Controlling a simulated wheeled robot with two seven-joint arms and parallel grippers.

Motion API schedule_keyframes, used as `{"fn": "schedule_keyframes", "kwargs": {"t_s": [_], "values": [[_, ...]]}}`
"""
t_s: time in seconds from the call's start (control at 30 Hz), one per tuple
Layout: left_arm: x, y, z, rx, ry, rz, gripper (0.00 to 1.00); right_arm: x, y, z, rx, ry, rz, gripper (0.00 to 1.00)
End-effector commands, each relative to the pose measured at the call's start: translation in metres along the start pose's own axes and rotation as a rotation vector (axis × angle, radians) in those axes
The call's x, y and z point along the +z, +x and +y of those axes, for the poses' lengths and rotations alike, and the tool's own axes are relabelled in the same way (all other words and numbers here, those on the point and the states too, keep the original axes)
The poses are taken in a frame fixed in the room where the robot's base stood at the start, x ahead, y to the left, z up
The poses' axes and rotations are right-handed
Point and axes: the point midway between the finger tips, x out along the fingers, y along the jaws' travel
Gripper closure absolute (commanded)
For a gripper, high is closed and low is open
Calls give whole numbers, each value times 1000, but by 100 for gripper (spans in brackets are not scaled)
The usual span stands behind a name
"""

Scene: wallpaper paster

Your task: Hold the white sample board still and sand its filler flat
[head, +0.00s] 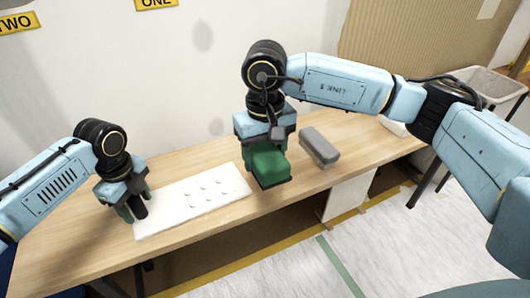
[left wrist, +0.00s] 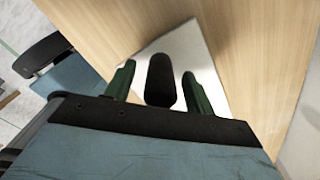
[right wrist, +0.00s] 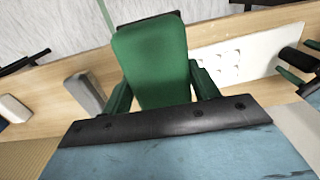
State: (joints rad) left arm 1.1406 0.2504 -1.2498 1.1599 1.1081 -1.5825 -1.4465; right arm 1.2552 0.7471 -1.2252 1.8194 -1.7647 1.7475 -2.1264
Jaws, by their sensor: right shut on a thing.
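The white sample board (head: 170,215) lies flat on the table, with several small raised filler dots (head: 207,190) toward its right half. The board also shows in the right wrist view (right wrist: 275,48). My left gripper (head: 135,205) is over the board's left end. Its green fingers stand apart, with gaps either side of a black cylinder (left wrist: 160,80) that sits between them over a board corner (left wrist: 190,45). My right gripper (head: 265,148) is shut on a green block (head: 268,166) with a dark underside, just right of the board. I cannot tell whether the block touches the table.
A grey block (head: 320,147) lies on the table right of the green block. A white object (head: 394,126) is near the table's right end. A pale bin (head: 485,85) stands beyond it. The wall runs along the table's back edge. Bare wood (head: 90,245) shows at the front left.

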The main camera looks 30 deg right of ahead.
Motion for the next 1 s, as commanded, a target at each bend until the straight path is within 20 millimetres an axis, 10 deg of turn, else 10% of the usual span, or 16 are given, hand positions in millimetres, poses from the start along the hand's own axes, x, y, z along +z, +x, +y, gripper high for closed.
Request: {"fn": "schedule_keyframes", "kwargs": {"t_s": [1.0], "values": [[0,-18,0,0,0,0,46,0,-25,0,0,0,1,58]]}}
